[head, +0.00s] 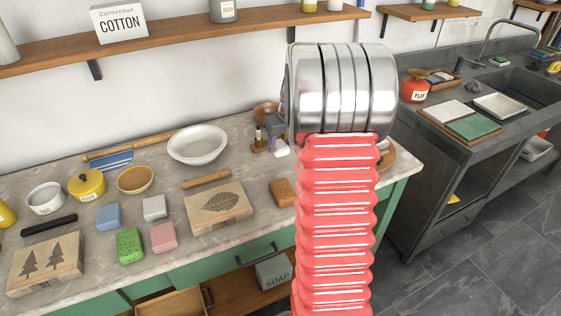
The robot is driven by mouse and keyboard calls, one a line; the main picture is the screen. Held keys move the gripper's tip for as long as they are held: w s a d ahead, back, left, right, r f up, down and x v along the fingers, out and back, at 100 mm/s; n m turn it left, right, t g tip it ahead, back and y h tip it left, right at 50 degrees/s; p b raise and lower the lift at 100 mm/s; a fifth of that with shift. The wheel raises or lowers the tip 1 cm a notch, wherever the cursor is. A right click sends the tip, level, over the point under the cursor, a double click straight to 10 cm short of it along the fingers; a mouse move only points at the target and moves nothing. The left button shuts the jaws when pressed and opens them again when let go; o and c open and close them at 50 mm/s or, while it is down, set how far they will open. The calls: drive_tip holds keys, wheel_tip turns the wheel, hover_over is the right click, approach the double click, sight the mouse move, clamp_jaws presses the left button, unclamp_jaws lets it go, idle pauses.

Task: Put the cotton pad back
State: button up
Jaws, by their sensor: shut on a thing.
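My arm rises through the right middle of the view, and its wide metal end hides most of what lies behind it. A small dark grey part of my gripper (277,136) shows just left of the arm, over the back right of the worktop. A small white piece, which looks like the cotton pad (281,149), is at its lower end, and the gripper is shut on it. I cannot tell whether the pad touches the worktop. A white box marked COTTON (119,22) stands on the wall shelf at upper left.
The stone worktop (90,180) holds a white bowl (197,144), a small bottle in a wooden stand (260,143), a leaf woodblock (218,206), several coloured blocks and a yellow pot (87,185). A sink counter (440,150) stands at right. Open floor (500,240) lies at lower right.

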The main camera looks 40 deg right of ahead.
sight(281, 147)
drive_tip(key=shift+f, duration=1.5)
drive_tip(key=shift+f, duration=0.1)
drive_tip(key=shift+f, duration=1.8)
drive_tip(key=o, duration=1)
drive_tip(key=v, duration=1.2)
